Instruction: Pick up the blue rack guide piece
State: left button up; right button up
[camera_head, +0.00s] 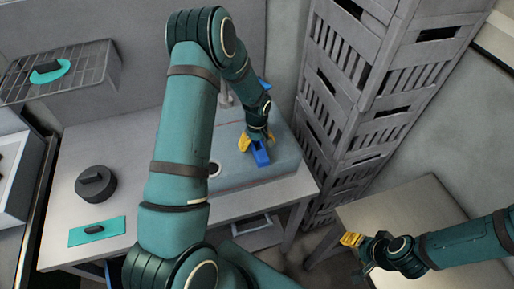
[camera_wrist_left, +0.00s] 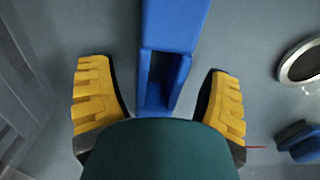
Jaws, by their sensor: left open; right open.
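The blue rack guide piece (camera_head: 261,153) stands on the grey-blue machine top at the right of the table. In the left wrist view the blue piece (camera_wrist_left: 172,28) runs from the top edge down between my yellow fingertips. My left gripper (camera_head: 258,138) is open over the piece. In the left wrist view my left gripper (camera_wrist_left: 158,98) has one finger on each side of the piece, with a gap on both sides. My right gripper (camera_head: 362,247) is open and empty at the lower right, away from the piece, beside the small side table.
Tall grey crates (camera_head: 350,80) stand right of the machine. A dark round reel (camera_head: 96,184) and a teal plate (camera_head: 97,231) lie on the table (camera_head: 140,120). A wire rack (camera_head: 95,75) hangs at the left. A metal ring (camera_wrist_left: 301,62) shows beside the left gripper.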

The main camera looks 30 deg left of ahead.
pick_arm(q)
grip_shut()
